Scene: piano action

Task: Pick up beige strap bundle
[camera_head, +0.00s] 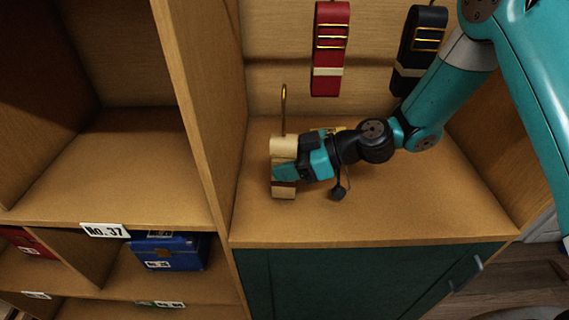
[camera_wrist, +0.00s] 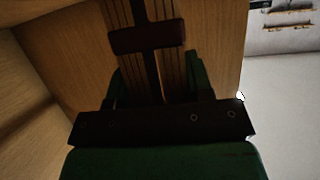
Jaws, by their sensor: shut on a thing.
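The beige strap bundle (camera_head: 284,146) is in the wooden cubby in the head view, upright below a brass hook (camera_head: 284,108). Its beige top and bottom ends show, with a dark band low on it. In the wrist view the bundle (camera_wrist: 178,68) shows as beige lengths with a dark brown band (camera_wrist: 147,37) across them. My gripper (camera_head: 284,172) reaches in from the right and is shut on the bundle's middle. The gripper's fingers (camera_wrist: 158,88) lie on both sides of it in the wrist view. I cannot tell whether the bundle still hangs on the hook.
A red strap bundle (camera_head: 330,50) and a black one (camera_head: 420,45) hang on the cubby's back wall. A wooden divider (camera_head: 195,100) stands close on the left. The cubby floor (camera_head: 400,215) is clear at the front right. A blue box (camera_head: 170,252) sits on a lower left shelf.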

